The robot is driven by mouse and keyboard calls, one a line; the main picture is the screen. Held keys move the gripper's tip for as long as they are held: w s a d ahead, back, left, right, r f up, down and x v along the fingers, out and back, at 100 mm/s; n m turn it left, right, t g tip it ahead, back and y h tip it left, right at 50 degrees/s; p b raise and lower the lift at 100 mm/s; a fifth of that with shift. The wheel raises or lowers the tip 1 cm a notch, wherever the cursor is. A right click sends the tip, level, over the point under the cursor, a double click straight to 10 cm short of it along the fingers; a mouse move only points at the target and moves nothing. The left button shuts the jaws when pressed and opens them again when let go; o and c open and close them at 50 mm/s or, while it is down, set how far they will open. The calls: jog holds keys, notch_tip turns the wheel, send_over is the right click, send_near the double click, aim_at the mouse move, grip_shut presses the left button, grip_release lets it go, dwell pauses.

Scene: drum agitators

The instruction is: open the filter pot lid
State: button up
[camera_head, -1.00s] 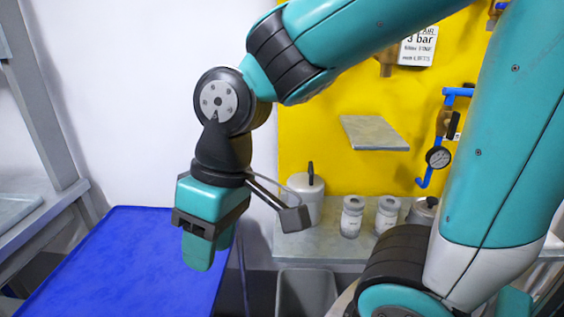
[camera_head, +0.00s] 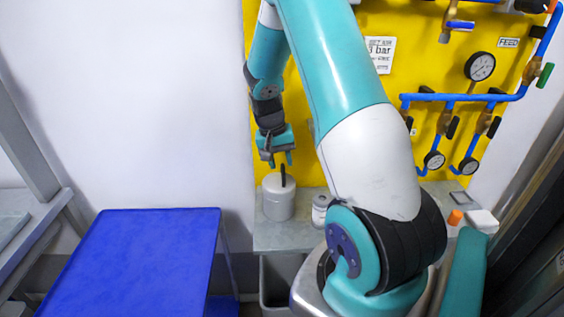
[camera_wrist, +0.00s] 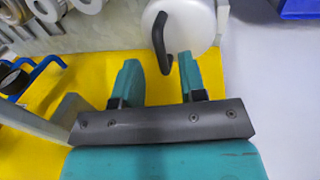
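The filter pot (camera_head: 277,203) is a white-grey cylinder at the left end of the grey shelf, in front of the yellow panel. Its lid (camera_wrist: 187,24) is on, with an upright black handle (camera_head: 283,176). The handle also shows in the wrist view (camera_wrist: 161,42). My gripper (camera_head: 281,160) is above the pot, pointing down, with its fingertips close to the handle. In the wrist view my gripper (camera_wrist: 158,68) has its teal fingers spread, with the handle near the gap between them. I cannot tell whether the handle is touched.
White jars (camera_wrist: 49,8) stand on the shelf (camera_head: 262,240) beside the pot. Blue pipes (camera_head: 470,97) with gauges are on the yellow wall (camera_head: 383,20) to the right. A blue table (camera_head: 140,260) is at the left with a clear top.

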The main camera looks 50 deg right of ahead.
jog(key=shift+s+d+f, duration=0.1)
jog(key=shift+s+f, duration=0.1)
jog(key=shift+f, duration=0.95)
jog(key=shift+c, duration=0.5)
grip_shut()
jog(key=shift+w+r, duration=0.15)
